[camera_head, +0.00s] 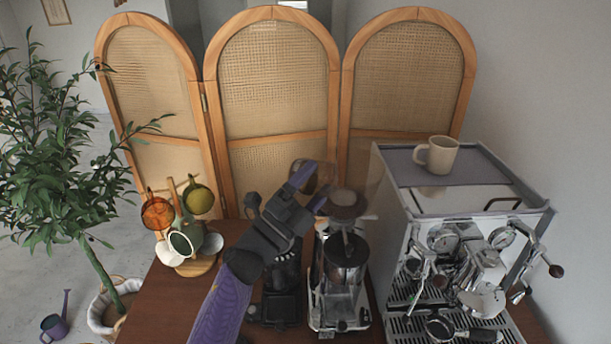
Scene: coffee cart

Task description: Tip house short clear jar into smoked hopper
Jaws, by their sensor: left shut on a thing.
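My left gripper (308,190) reaches in from the lower left with purple fingers. It is shut on a small clear jar (318,168), which looks tilted and is partly hidden by the fingers. The jar is just up and left of the smoked hopper (350,203) on top of the silver grinder (341,275). Brownish contents show in the hopper. I cannot tell whether anything is leaving the jar. My right gripper is not in view.
A black grinder (282,297) stands left of the silver one, partly behind my arm. A mug tree (187,225) stands at the left of the wooden counter (165,305). The espresso machine (398,245), with a cup (441,156) on top, is close on the right.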

